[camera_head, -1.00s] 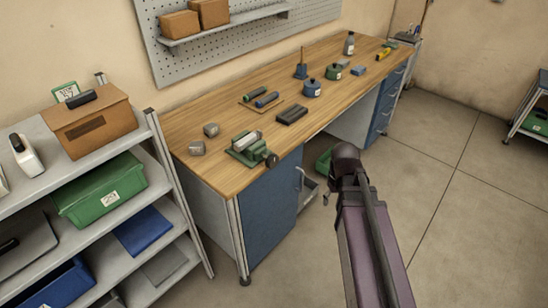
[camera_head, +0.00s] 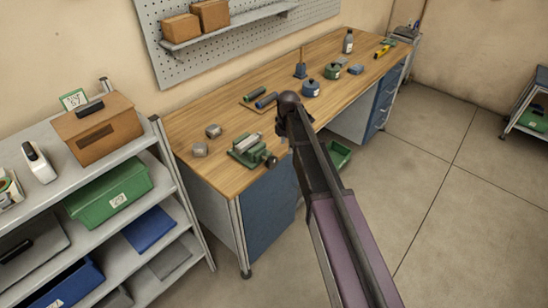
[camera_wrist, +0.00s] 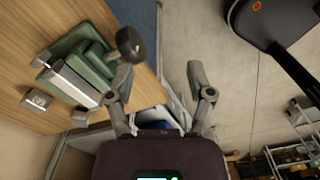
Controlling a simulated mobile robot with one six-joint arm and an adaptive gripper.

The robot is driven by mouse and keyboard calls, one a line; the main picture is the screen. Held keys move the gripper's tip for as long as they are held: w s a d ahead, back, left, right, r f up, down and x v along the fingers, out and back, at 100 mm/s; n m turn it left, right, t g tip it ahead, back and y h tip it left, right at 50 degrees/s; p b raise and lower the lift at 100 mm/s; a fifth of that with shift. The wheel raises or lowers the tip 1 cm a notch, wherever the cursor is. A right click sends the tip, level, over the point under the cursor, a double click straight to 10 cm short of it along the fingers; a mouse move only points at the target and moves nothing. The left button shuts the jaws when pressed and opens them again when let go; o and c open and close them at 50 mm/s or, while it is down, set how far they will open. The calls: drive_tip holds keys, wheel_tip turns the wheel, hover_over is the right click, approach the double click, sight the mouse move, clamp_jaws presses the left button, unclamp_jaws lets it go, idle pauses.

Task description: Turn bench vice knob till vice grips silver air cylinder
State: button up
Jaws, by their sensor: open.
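The green bench vice (camera_head: 240,157) sits near the front left edge of the workbench. Its dark round knob (camera_head: 271,162) sticks out past the bench edge. The silver air cylinder (camera_head: 247,142) lies at the vice's jaws; whether they touch it on both sides I cannot tell. In the wrist view the vice (camera_wrist: 92,67) is at left, with the cylinder (camera_wrist: 70,86) along it and the knob (camera_wrist: 130,44) just beyond my left fingertip. My gripper (camera_wrist: 162,74) is open and empty, its fingers wide apart. In the head view my arm hides most of it.
Two grey metal blocks (camera_head: 200,149) lie left of the vice. Shelving (camera_head: 173,176) with bins stands left of the bench. A green bin (camera_head: 339,155) is under the bench. Open floor lies to the right.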

sight(275, 160)
drive_tip(key=w+a+r+n+p, duration=0.1)
drive_tip(key=w+a+n, duration=0.2)
drive_tip(key=a+n, duration=0.1)
drive_tip(key=shift+w+a+r+n, duration=0.25)
drive_tip(key=shift+w+a+n, duration=0.05)
drive_tip(key=shift+w, duration=0.1)
wheel_tip(275, 160, down, 14)
drive_tip(key=b, duration=1.3)
drive_tip(key=shift+r+b, duration=0.15)
drive_tip(key=shift+b, duration=0.2)
clamp_jaws()
idle(0.4)
